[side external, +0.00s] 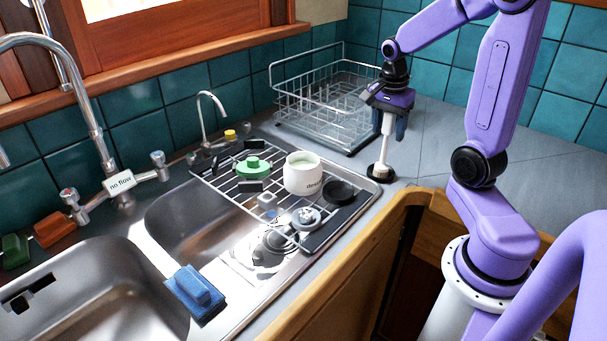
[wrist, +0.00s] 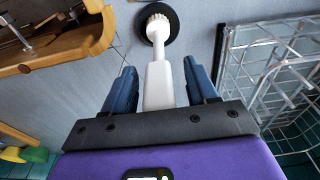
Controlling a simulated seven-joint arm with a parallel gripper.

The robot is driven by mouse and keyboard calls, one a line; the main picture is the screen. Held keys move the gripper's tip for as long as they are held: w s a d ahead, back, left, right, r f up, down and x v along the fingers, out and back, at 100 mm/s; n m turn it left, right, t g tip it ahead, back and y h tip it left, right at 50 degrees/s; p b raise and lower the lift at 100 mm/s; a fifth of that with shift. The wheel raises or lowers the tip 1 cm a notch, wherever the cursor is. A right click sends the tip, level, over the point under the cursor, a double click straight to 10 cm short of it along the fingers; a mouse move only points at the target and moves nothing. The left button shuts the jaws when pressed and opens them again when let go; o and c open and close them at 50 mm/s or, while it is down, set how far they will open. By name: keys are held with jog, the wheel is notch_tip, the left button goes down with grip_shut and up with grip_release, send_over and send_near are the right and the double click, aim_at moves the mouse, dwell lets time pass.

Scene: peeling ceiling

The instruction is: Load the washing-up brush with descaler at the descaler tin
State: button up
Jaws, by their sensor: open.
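The washing-up brush (side external: 384,146) has a white handle and stands upright, head down, on a round black base (side external: 381,174) on the counter. In the wrist view the brush (wrist: 159,85) lies between the two blue fingers of my gripper (wrist: 160,82), with a gap on both sides. My gripper (side external: 388,128) points down over the handle's upper part, open. The descaler tin (side external: 303,178), a white open pot with a partly readable label and pale contents, stands on the wire rack across the sink, left of the brush.
A wire dish rack (side external: 325,100) stands close behind and left of my gripper. The sink rack (side external: 228,184) also holds a green item (side external: 253,167) and a black disc (side external: 339,192). A tap carries a "no flow" sign (side external: 120,182). The counter to the right is clear.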

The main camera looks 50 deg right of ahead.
jog(key=shift+c, duration=0.3)
grip_shut()
jog(key=shift+r, duration=0.15)
jog(key=shift+r, duration=2.9)
